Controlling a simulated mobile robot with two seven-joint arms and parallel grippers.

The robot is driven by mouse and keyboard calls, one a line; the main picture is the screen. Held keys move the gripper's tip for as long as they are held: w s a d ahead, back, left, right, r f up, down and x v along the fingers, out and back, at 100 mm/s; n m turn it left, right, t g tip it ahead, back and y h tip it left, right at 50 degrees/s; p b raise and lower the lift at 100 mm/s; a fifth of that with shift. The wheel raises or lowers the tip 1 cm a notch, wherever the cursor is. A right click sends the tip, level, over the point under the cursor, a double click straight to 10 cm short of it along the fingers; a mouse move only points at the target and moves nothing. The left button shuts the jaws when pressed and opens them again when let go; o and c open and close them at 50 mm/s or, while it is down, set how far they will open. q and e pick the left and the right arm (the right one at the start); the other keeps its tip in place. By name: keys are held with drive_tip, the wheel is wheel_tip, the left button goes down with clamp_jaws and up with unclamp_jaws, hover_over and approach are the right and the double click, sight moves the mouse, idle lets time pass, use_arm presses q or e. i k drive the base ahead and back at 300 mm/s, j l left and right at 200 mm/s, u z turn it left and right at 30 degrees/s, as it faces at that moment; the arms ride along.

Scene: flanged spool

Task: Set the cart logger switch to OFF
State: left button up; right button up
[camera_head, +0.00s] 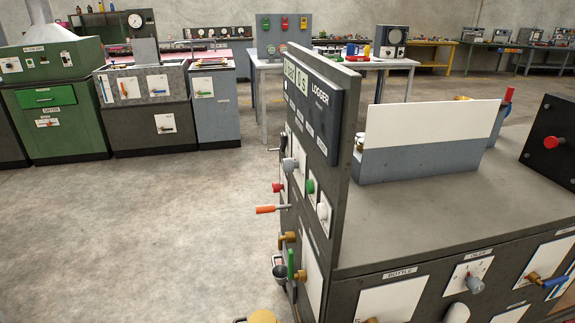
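A dark upright panel (343,165) stands at the left edge of a grey cart, seen at a steep angle. Near its top is a black unit marked LOGGER (318,95) with a small lit display (292,72) and several small labels. Below it are a grey knob (289,165), a green knob (310,186) and a white knob (323,211) on white plates. A black lever (272,150) juts out at the left. I cannot tell which control is the logger switch or how it is set.
An orange-handled lever (266,209), a red knob (277,187) and brass valves (290,238) stick out from the panel's left side. The cart top (430,215) carries a grey block with a white board (430,125). Open concrete floor (150,230) lies to the left, with green and grey machines behind.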

sight(283, 145)
drive_tip(key=z, duration=1.6)
drive_tip(key=i+j, duration=0.1)
drive_tip(key=j, duration=1.45)
